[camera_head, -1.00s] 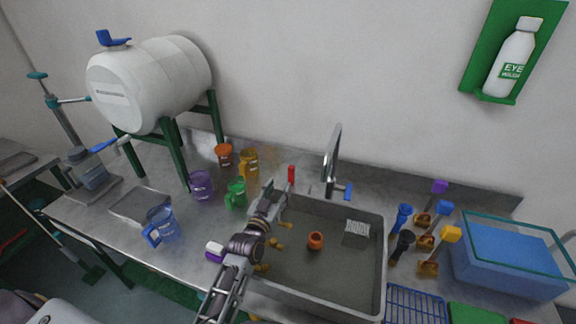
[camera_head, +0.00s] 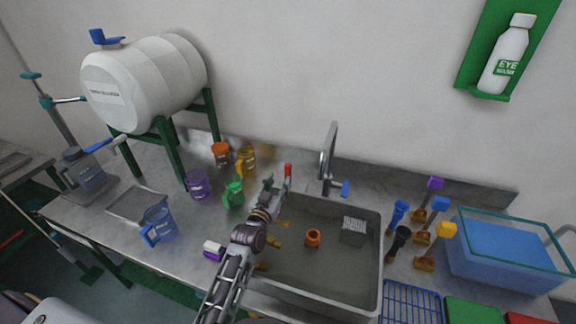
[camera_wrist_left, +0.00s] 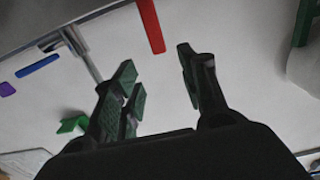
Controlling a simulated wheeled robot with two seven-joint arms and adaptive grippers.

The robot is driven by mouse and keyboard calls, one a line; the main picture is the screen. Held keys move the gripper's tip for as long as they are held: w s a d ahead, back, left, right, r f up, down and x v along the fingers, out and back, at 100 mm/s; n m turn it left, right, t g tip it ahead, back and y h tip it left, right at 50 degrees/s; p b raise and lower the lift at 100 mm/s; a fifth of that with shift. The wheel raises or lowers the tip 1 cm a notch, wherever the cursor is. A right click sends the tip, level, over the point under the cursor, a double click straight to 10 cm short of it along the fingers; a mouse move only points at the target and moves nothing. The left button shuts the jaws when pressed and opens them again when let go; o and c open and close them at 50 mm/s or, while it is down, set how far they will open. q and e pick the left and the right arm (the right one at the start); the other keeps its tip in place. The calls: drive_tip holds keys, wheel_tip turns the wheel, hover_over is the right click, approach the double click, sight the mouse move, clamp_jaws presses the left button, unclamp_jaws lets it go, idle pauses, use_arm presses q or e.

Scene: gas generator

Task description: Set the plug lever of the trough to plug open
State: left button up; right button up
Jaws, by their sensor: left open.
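The trough is a grey steel sink (camera_head: 362,268) set in the counter. A red lever (camera_head: 288,170), likely the plug lever, stands at its back left corner; its setting cannot be told. In the left wrist view the red lever (camera_wrist_left: 150,26) lies just beyond and between the fingertips, with no visible contact. My left gripper (camera_head: 275,187) is open and empty, just left of and below the lever in the head view. Its open fingers also show in the left wrist view (camera_wrist_left: 160,68). My right gripper is not in view.
A tap (camera_head: 329,155) with a blue handle (camera_head: 345,188) stands right of the lever. Green (camera_head: 233,195), purple (camera_head: 197,184) and yellow (camera_head: 246,160) jugs stand left of it. An orange pot (camera_head: 313,238) is in the sink. A blue bin (camera_head: 505,260) stands at right.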

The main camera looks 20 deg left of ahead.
sight(287, 167)
use_arm(q)
drive_tip(key=shift+w+d+p, duration=0.2)
drive_tip(key=shift+w+p, duration=0.25)
drive_tip(key=shift+w, duration=5.05)
clamp_jaws()
